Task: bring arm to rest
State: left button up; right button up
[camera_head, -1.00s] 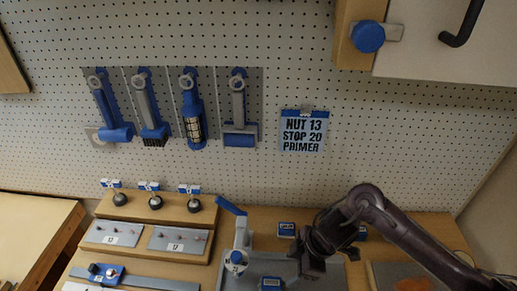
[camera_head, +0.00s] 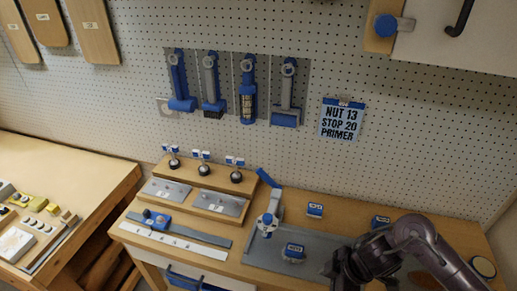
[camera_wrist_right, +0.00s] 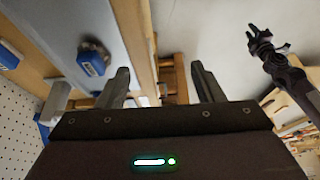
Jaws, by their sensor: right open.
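My right arm comes in at the lower right of the head view, over the bench. Its gripper (camera_head: 343,272) is dark and partly hidden by its own wrist, at the right end of the grey mat. In the right wrist view its two fingers (camera_wrist_right: 163,88) stand wide apart with nothing between them. A blue-labelled part (camera_wrist_right: 93,58) on a grey surface lies beside the left finger there, apart from it. A dark arm with a small gripper (camera_wrist_right: 262,42) shows at the upper right of that view, likely my left; its jaws are too small to judge.
On the bench stand a blue-handled clamp-like device (camera_head: 269,212), a grey mat (camera_head: 255,256), a labelled part (camera_head: 293,252) and a stepped wooden rack (camera_head: 215,188). Tools hang on the pegboard beside a sign (camera_head: 341,120). A cabinet (camera_head: 470,35) juts out at upper right.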

jog(key=w+a+r+m+t, duration=0.3)
jog(key=a+r+m+t, duration=0.2)
jog(key=a+t, duration=0.15)
jog(key=s+d+m+g+h, duration=0.4)
jog(key=s+d+m, duration=0.4)
jog(key=s+d, duration=0.2)
jog(key=s+f+g+b, duration=0.25)
jog(key=f+b, duration=0.45)
jog(key=f, duration=3.2)
pick_arm(q)
notch_tip(320, 180, down, 11)
jog(key=b, duration=0.4)
jog(key=shift+w, duration=0.25)
pick_arm(e)
jog(key=s+d+f, duration=0.3)
jog(key=s+f, duration=1.6)
jog(key=f, duration=0.1)
jog(key=shift+s+d+f+n, duration=0.15)
jog(key=shift+s+f+n, duration=0.1)
jog(key=shift+n, duration=0.05)
